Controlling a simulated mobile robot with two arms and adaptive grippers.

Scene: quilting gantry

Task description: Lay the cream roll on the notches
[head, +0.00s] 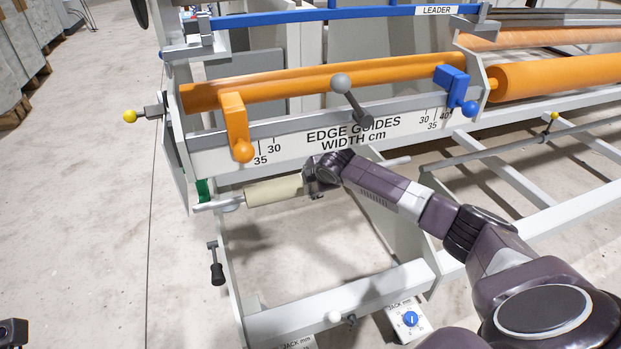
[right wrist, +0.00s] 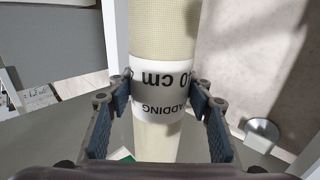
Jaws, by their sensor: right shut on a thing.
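The cream roll (head: 272,191) is held under the front rail, roughly level and slightly tilted in the head view. Its bare grey shaft end (head: 212,205) sits near a green piece (head: 202,190) on the left end frame; I cannot tell whether they touch. My right gripper (head: 313,184) is shut on the roll near its middle. In the right wrist view the fingers flank the roll's white label band (right wrist: 160,90), lettered "PADDING" and "0 cm". The notches are not clearly visible. A dark part at the lower left corner seems to be my left gripper (head: 13,332), mostly cut off.
Above the roll is the edge-guide rail (head: 350,128), with an orange guide (head: 235,125), a blue guide (head: 455,88) and a grey lever (head: 350,98). An orange roller (head: 310,82) lies behind it. A lower crossbar (head: 340,300) runs beneath. Floor at left is clear.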

